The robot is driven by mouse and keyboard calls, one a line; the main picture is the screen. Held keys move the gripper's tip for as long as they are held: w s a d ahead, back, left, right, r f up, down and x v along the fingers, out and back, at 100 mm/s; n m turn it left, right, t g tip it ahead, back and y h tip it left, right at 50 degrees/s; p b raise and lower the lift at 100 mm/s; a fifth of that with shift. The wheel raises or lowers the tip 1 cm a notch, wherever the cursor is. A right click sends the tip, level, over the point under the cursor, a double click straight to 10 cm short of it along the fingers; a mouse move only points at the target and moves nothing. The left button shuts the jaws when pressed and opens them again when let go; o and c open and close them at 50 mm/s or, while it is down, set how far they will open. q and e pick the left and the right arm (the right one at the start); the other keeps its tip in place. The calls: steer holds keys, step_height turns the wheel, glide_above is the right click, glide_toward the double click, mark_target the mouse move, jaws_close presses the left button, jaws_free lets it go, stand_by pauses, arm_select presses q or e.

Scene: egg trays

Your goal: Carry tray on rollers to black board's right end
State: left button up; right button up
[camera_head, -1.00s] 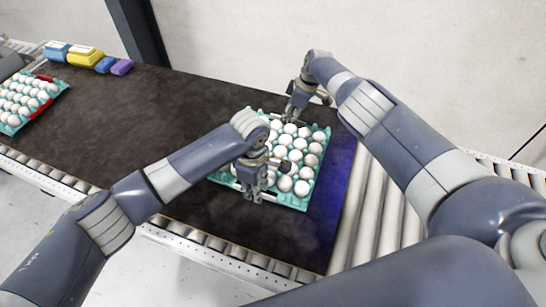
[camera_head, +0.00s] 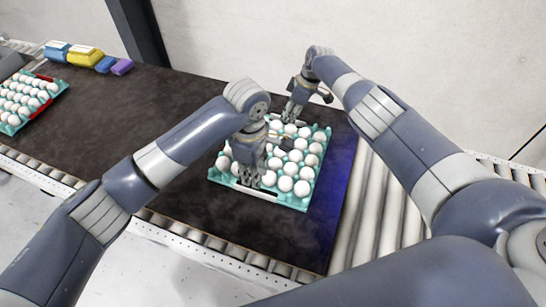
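A teal egg tray (camera_head: 288,202) full of white eggs lies flat on the black board (camera_head: 190,195), close to its right end. My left gripper (camera_head: 250,178) is over the tray's front left part and hides some eggs there. My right gripper (camera_head: 290,117) is at the tray's back edge. Both grippers point down; their fingers are too small and dark to tell whether they are open or shut, or touch the tray.
Another teal tray (camera_head: 10,131) with eggs and a red strip sits at the far left. Blue, yellow and purple packs (camera_head: 86,57) lie at the back left. Rollers (camera_head: 385,215) run past the board's right end. The board's middle is clear.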

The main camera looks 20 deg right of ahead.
steer(key=shift+v, duration=1)
steer(key=v, duration=0.9)
steer(key=shift+s, duration=0.15)
steer(key=shift+d, duration=0.1)
